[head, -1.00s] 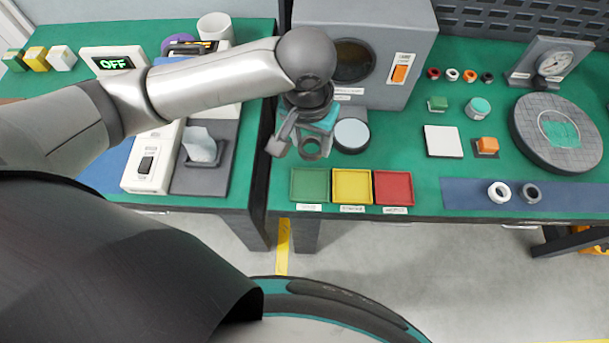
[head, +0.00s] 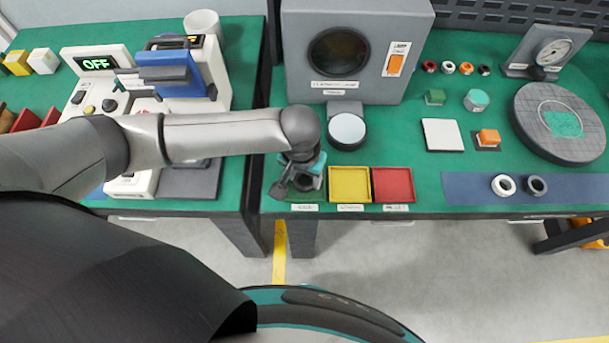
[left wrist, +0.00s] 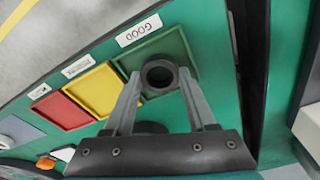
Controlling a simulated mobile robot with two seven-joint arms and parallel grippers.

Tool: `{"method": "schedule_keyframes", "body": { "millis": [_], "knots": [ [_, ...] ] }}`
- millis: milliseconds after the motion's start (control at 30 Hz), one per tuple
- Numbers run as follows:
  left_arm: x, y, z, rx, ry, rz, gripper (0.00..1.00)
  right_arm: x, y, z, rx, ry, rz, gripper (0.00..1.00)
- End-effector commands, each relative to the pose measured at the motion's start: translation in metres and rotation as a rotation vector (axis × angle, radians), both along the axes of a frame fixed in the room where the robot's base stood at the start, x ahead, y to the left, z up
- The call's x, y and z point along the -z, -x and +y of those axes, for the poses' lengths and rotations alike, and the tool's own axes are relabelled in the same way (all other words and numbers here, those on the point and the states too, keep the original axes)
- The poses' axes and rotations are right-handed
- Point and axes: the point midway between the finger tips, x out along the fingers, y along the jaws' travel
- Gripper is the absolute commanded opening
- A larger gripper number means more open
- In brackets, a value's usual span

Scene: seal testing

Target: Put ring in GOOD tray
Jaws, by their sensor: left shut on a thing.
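My left gripper (head: 296,184) is shut on a dark grey ring (left wrist: 159,76), which shows between the fingertips in the left wrist view. The ring is over the green GOOD tray (left wrist: 186,62); I cannot tell whether it touches the tray floor. In the head view the gripper and wrist hide most of this tray, and the ring cannot be made out there. The tray's label reads GOOD (left wrist: 139,30). My right gripper is not in view.
A yellow tray (head: 350,185) and a red tray (head: 392,185) stand right of the green one. A white ring (head: 503,185) and another dark ring (head: 536,185) lie on the blue mat. A grey box with a round window (head: 358,50) stands behind.

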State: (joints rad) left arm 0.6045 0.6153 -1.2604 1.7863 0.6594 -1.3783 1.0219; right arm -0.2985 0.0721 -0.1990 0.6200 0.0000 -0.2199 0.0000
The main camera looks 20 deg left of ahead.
Motion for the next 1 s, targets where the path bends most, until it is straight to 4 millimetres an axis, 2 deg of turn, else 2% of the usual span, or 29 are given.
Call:
{"method": "schedule_keyframes", "body": {
  "millis": [267, 300, 533, 767, 867, 1000],
  "knots": [
    [0.001, 0.0, 0.0, -0.001, 0.001, 0.001, 0.0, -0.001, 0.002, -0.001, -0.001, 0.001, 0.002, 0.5],
    [0.002, 0.0, 0.0, -0.001, 0.001, 0.0, 0.59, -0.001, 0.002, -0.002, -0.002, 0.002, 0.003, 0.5],
    [0.001, 0.0, 0.0, 0.0, 0.0, 0.0, 0.85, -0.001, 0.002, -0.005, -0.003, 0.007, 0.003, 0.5],
    [-0.001, -0.001, 0.0, 0.0, 0.0, -0.001, 0.87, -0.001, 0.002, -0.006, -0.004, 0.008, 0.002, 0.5],
    [-0.012, 0.0, 0.0, 0.0, 0.0, -0.001, 0.87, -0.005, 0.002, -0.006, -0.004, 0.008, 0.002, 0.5],
    [-0.04, 0.004, 0.001, 0.001, 0.001, -0.002, 0.87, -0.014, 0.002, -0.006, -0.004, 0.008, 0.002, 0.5]
  ]
}}
